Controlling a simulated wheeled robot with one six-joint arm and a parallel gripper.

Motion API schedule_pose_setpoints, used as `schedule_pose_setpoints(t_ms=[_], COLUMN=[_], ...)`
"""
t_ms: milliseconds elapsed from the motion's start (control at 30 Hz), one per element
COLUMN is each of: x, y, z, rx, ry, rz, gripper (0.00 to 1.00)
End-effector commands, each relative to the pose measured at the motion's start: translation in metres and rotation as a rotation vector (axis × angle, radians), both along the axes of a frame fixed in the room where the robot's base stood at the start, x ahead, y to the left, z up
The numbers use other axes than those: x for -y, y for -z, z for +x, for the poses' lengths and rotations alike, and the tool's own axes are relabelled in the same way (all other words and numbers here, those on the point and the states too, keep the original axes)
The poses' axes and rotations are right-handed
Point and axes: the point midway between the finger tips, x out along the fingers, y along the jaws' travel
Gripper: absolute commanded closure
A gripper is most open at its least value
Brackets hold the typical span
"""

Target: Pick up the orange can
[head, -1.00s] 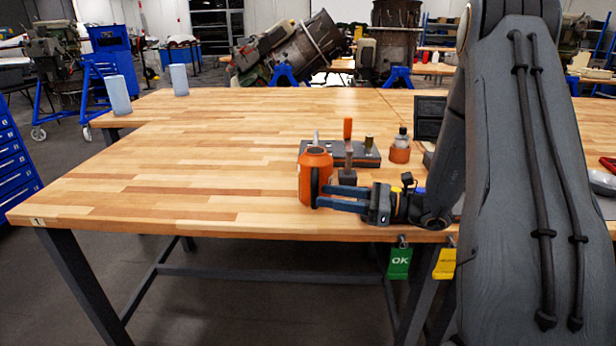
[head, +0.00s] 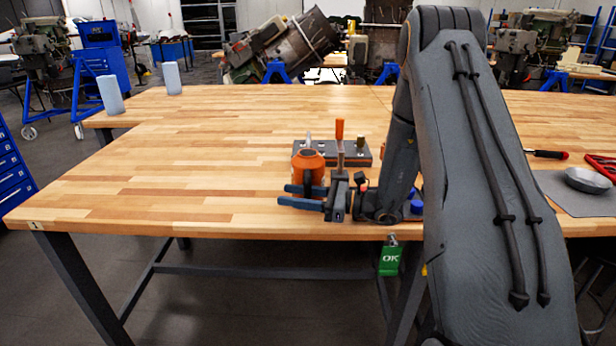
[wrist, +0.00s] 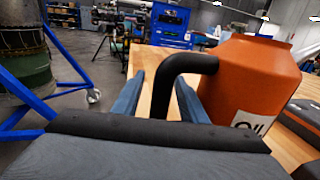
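The orange can (head: 308,161) stands upright on the wooden workbench (head: 200,150) near its front edge. In the wrist view the orange can (wrist: 255,80) fills the right side, with part of a label showing. Its black handle (wrist: 165,83) curves down between my two blue fingers. My gripper (head: 284,195) is open, its fingers apart and pointing left in front of the can's lower part. In the wrist view my gripper (wrist: 158,90) has a gap between its fingers. I cannot tell whether either finger touches the handle.
A dark fixture block (head: 350,152) with an orange-handled tool (head: 339,131) stands just behind the can. A green OK tag (head: 390,260) hangs at the bench's front edge. The bench left of the can is clear.

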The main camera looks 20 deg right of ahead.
Motion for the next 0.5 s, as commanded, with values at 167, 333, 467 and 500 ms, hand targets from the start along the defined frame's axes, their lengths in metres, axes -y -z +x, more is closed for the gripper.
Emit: schedule_pose_setpoints(t_ms=[167, 333, 467, 500], x=[0.0004, 0.0004, 0.0005, 0.0006], y=[0.0001, 0.0000, 0.0000, -0.0004], z=[-0.0001, -0.0002, -0.0003, -0.0001], rx=[0.000, 0.000, 0.000, 0.001], ry=[0.000, 0.000, 0.000, 0.000], rz=[0.000, 0.000, 0.000, 0.000], gripper=[0.70, 0.98, 1.00, 1.00])
